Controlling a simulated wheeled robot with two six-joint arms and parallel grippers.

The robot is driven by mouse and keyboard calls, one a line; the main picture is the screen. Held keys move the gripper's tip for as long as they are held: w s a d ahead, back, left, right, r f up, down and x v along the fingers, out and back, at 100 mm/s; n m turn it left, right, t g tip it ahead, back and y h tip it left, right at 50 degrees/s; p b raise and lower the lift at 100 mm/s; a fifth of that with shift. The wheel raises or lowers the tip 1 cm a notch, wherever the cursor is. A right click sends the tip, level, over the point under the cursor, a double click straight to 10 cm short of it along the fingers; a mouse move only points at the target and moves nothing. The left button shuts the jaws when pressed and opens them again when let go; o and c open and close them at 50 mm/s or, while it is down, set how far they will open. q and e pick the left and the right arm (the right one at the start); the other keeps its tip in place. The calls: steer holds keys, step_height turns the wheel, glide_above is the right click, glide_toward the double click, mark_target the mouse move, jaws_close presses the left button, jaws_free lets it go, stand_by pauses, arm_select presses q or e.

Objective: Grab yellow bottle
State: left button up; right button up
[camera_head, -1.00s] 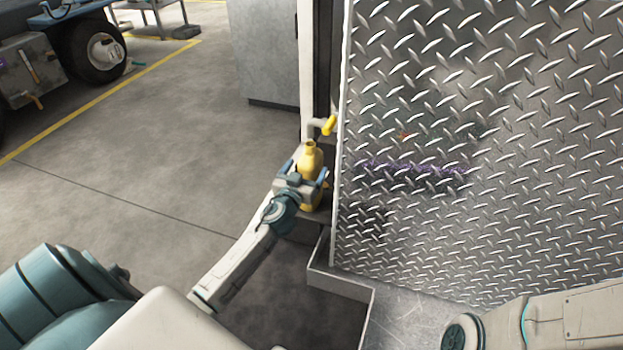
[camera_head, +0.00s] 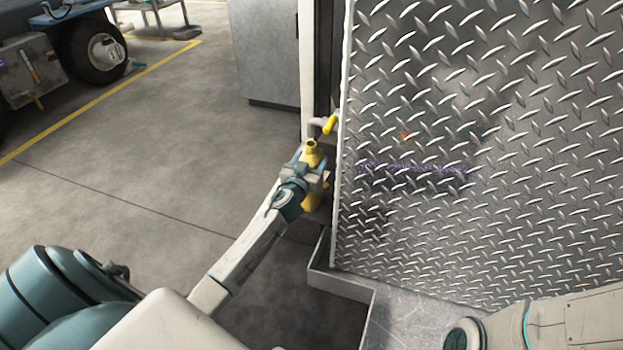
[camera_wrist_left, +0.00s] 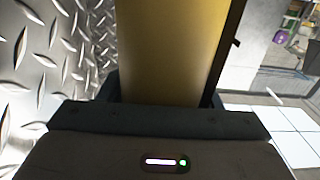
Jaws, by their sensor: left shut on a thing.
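The yellow bottle (camera_head: 312,150) stands upright on a ledge beside the edge of the diamond-plate panel. My left gripper (camera_head: 310,170) is shut on the bottle's upper body, its jaws on either side. In the left wrist view the bottle (camera_wrist_left: 170,50) fills the middle, close up, with the dark gripper (camera_wrist_left: 155,112) against it. The fingertips are mostly hidden there. Part of my right arm shows at the lower right of the head view, but its gripper is outside the picture.
The diamond-plate panel (camera_head: 480,150) stands close to the right of the bottle. A grey cabinet (camera_head: 265,50) stands behind. A low metal edge (camera_head: 340,284) lies in front. The floor (camera_head: 150,150) to the left is clear.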

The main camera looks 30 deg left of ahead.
arm_select(q)
jaws_close()
steer(key=shift+r, duration=0.15)
